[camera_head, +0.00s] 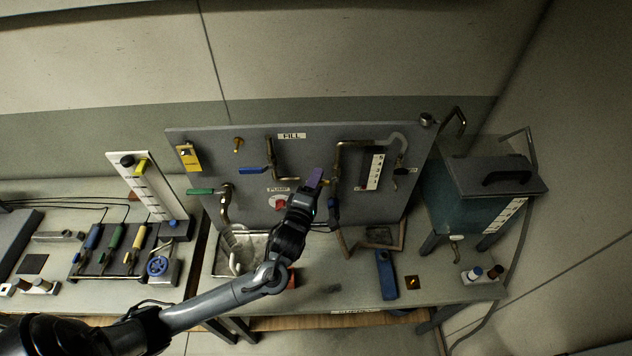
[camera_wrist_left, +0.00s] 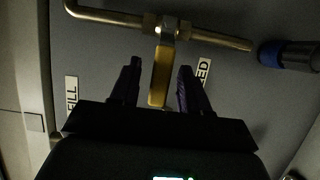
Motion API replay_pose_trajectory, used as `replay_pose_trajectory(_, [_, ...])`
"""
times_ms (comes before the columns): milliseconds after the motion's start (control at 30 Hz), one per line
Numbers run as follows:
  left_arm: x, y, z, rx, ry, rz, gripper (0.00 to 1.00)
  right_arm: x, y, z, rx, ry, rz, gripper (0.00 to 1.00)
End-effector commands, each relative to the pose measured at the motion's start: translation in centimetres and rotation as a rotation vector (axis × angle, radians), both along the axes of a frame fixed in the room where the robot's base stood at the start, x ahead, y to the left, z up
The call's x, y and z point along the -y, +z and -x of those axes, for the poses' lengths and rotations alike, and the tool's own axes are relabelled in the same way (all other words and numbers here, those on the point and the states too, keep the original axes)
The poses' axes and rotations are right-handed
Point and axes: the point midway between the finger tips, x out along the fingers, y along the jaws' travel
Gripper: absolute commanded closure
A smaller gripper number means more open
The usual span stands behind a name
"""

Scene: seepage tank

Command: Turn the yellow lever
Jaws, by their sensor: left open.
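The yellow lever (camera_wrist_left: 161,82) hangs from a brass pipe on the grey panel. In the left wrist view it lies between the two dark purple fingers of my left gripper (camera_wrist_left: 160,70). The gripper is open, with a gap visible on both sides of the lever. In the head view my left gripper (camera_head: 316,178) is raised in front of the panel's middle. Only a small bit of the lever (camera_head: 327,182) shows beside the finger there; the rest is hidden. My right gripper is in neither view.
The grey panel (camera_head: 218,150) also carries a blue lever (camera_head: 252,169), a green lever (camera_head: 200,191) and a red knob (camera_head: 280,203). A dark blue-ended fitting (camera_wrist_left: 287,55) is right of the yellow lever. A tank (camera_head: 455,203) stands at right.

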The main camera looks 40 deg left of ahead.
Motion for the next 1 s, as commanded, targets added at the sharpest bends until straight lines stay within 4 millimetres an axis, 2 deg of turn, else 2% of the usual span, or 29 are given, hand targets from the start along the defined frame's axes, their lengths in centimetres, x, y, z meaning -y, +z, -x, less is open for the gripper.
replay_pose_trajectory(233, [-0.02,-0.02,-0.05,0.0,0.0,0.0,0.54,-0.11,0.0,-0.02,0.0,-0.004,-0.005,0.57])
replay_pose_trajectory(533, [-0.02,-0.02,-0.02,0.0,0.0,0.0,0.99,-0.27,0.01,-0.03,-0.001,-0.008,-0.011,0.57])
replay_pose_trajectory(833, [-0.02,-0.08,-0.02,0.0,0.0,0.001,1.0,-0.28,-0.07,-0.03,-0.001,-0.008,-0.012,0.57])
replay_pose_trajectory(1000, [-0.05,-0.47,-0.02,0.018,0.001,0.02,1.0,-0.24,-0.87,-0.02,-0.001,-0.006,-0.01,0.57])
